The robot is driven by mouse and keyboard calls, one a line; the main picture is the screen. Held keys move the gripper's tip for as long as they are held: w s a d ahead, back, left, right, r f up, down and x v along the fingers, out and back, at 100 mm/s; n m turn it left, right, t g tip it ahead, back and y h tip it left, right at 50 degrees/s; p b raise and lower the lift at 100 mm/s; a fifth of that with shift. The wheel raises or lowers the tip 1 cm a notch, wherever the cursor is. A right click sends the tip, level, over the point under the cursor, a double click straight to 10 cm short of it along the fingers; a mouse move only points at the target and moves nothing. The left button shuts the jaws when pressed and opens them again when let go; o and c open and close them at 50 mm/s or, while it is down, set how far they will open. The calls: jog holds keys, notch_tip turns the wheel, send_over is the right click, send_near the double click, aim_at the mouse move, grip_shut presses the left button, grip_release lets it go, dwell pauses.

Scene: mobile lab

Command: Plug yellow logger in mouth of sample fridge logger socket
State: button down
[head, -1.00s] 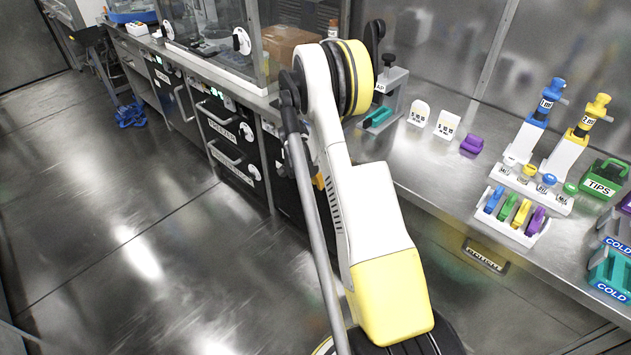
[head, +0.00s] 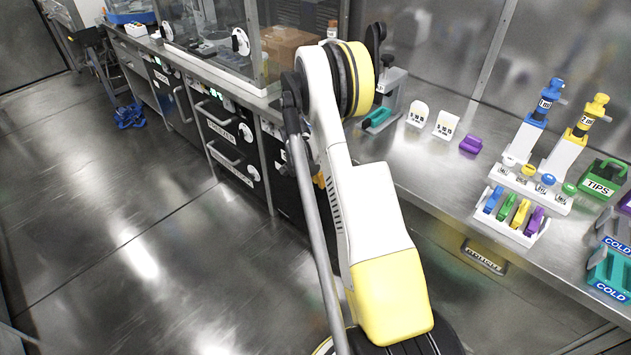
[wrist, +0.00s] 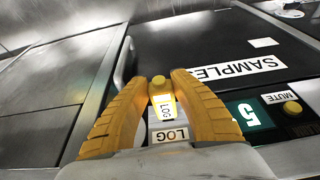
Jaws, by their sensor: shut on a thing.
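In the wrist view my gripper (wrist: 161,88) has two ribbed orange-yellow fingers closed around the yellow logger (wrist: 158,83). The logger shows a round yellow knob and a white face lettered LOG between the fingers. The sample fridge (wrist: 205,45) is the dark front with a white SAMPLE label, just beyond the fingers. A second white LOG label (wrist: 168,135) sits below the logger, between the finger bases. The socket mouth is not clearly visible, and I cannot tell whether the logger is in it.
A green display (wrist: 249,114) reading 5 and a yellow button (wrist: 292,107) by a MUTE label lie right of the gripper. A fridge handle (wrist: 124,62) stands at its left.

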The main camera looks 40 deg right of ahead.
jog(key=shift+d, duration=0.35)
jog(key=c, duration=1.1)
grip_release()
jog(key=shift+r, duration=0.1)
jog(key=v, duration=1.1)
jog(key=shift+a+r, duration=0.15)
jog(key=shift+r, duration=0.25)
